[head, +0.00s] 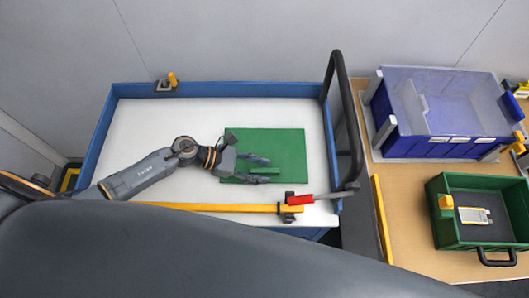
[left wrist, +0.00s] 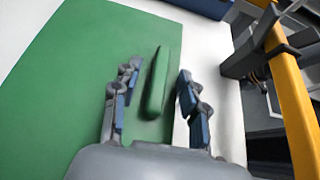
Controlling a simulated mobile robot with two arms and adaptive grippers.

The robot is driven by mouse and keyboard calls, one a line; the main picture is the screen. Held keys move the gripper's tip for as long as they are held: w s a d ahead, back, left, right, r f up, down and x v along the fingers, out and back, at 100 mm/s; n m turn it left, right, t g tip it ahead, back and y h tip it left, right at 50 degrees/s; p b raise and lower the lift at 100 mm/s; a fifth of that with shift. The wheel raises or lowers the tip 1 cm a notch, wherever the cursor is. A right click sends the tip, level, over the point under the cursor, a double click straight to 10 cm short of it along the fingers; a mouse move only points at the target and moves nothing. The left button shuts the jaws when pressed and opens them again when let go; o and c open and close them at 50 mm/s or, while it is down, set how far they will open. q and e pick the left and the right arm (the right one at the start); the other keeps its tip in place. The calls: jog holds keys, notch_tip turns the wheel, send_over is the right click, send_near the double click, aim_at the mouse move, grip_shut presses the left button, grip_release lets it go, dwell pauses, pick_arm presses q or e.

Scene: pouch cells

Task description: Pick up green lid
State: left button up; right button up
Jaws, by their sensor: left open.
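The green lid (head: 288,146) is a flat green rectangle lying on the white top of the cart. A raised green handle bar stands on it and shows clearly in the left wrist view (left wrist: 157,83). My left gripper (head: 268,170) is open over the lid's near part. In the left wrist view its two fingers (left wrist: 156,102) stand on either side of the handle bar, with gaps between them and the bar. The fingers partly hide the lid in the head view. My right gripper is in neither view.
The cart has a blue rim (head: 215,88), a yellow bar along its near edge (head: 225,208) and a dark push handle (head: 350,120). A red-handled clamp (head: 300,199) sits near the lid. Right, a wooden table holds a blue bin (head: 440,146) and a green crate (head: 460,245) with a pouch cell (head: 475,215).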

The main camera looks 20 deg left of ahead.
pick_arm(q)
grip_shut()
dwell(0.3)
